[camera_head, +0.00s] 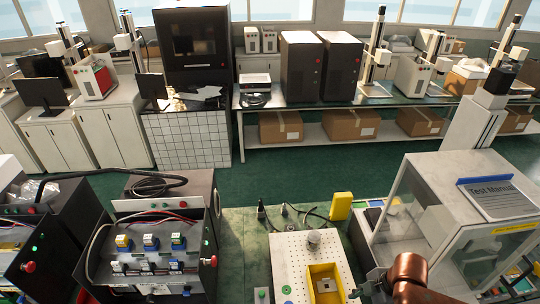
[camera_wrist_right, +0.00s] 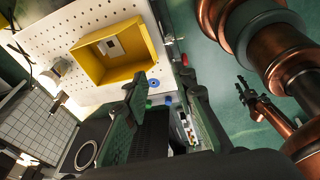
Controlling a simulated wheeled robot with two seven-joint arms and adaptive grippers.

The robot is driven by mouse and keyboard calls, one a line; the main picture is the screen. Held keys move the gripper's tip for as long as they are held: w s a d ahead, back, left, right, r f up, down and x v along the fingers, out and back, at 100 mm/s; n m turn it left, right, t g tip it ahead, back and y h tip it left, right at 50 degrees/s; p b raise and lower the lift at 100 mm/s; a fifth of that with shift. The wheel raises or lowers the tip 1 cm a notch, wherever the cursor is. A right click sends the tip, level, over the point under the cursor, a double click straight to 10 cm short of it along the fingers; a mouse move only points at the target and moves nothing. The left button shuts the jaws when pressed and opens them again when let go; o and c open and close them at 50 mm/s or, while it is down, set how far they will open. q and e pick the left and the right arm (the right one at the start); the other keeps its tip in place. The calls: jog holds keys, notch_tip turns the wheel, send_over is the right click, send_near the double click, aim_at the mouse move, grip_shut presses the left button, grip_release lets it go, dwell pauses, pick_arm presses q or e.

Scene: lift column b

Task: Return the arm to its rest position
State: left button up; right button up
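My right arm shows as a copper-coloured link (camera_head: 410,272) at the bottom edge of the head view, right of the white perforated board. In the right wrist view my right gripper (camera_wrist_right: 160,88) has its two dark fingers spread apart, with nothing held between them. It is over the board's edge near the yellow bin. Copper arm links (camera_wrist_right: 285,55) fill the right of that view. A small dark gripper (camera_wrist_right: 246,92), seemingly my left one, shows beside them; its opening is too small to judge. My left gripper is outside the head view.
The white perforated board (camera_head: 292,262) carries a yellow bin (camera_head: 325,284) with a small pale part inside. A clear-walled enclosure (camera_head: 455,215) stands close on the right. A black test unit (camera_head: 150,245) with cables stands left. Green floor (camera_head: 285,180) lies open beyond.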

jog(key=a+f+m+t+y, duration=0.1)
jog(key=a+f+m+t, duration=0.25)
jog(key=f+m, duration=0.2)
jog(key=s+d+f+m+g+h, duration=0.2)
jog(key=s+d+f+m+h, duration=0.3)
jog(key=s+d+f+m, duration=0.75)
notch_tip(320, 180, down, 36)
jog(key=s+a+b, duration=0.2)
jog(key=s+b, duration=0.1)
jog(key=b, duration=0.6)
pick_arm(q)
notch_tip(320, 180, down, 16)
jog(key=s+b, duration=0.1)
jog(key=b, duration=0.6)
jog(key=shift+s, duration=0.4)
pick_arm(e)
jog(key=s+f+g, duration=0.1)
jog(key=s+f, duration=0.8)
jog(key=f, duration=0.3)
jog(key=s+f+n+g+y, duration=0.1)
jog(key=s+f, duration=0.9)
jog(key=f, duration=0.2)
jog(key=shift+s+f, duration=0.2)
jog(key=shift+f, duration=0.15)
